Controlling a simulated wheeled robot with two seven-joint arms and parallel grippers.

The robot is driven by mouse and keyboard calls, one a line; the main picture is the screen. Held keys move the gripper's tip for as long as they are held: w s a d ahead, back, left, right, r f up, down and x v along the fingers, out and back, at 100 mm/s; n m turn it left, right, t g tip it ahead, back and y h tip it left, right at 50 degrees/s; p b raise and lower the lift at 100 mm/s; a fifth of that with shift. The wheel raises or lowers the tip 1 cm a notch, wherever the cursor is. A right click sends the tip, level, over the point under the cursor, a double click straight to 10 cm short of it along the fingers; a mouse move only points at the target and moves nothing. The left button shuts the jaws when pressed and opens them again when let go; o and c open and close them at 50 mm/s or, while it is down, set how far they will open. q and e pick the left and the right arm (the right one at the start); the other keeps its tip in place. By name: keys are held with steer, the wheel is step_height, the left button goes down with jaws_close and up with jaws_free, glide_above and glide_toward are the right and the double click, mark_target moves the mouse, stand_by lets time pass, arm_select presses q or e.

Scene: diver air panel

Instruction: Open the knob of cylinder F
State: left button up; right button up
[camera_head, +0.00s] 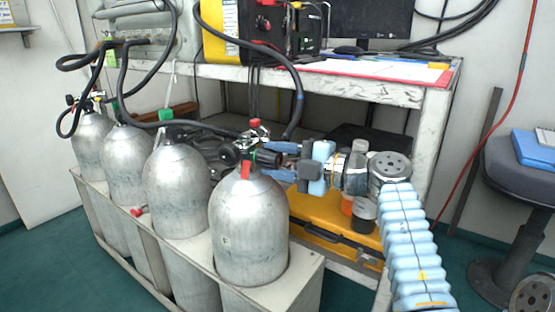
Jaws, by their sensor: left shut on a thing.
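Cylinder F (248,235) is the nearest silver cylinder at the right end of the rack, with a small dark letter on its side. Its valve stands on top, with a dark knob (267,158) on the valve's right side. My left gripper (272,160) reaches in from the right with its blue fingers, one on each side of the knob. It is shut on the knob, and the fingers partly hide it. A red tag (246,170) hangs at the valve. My right gripper is out of view.
Several more silver cylinders stand in the pale rack (305,277) to the left, with black hoses (122,85) above them. A workbench (390,92) stands behind. A yellow case (330,238) lies under my left arm. A chair (515,170) is at right.

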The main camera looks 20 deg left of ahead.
arm_select(q)
steer(key=shift+f+n, duration=0.1)
steer(key=shift+n, duration=0.5)
steer(key=o, duration=1.1)
steer(key=shift+c, duration=0.2)
steer(key=p+v, duration=0.1)
steer(key=v, duration=0.6)
steer(key=shift+d, duration=0.3)
steer(key=shift+s, duration=0.1)
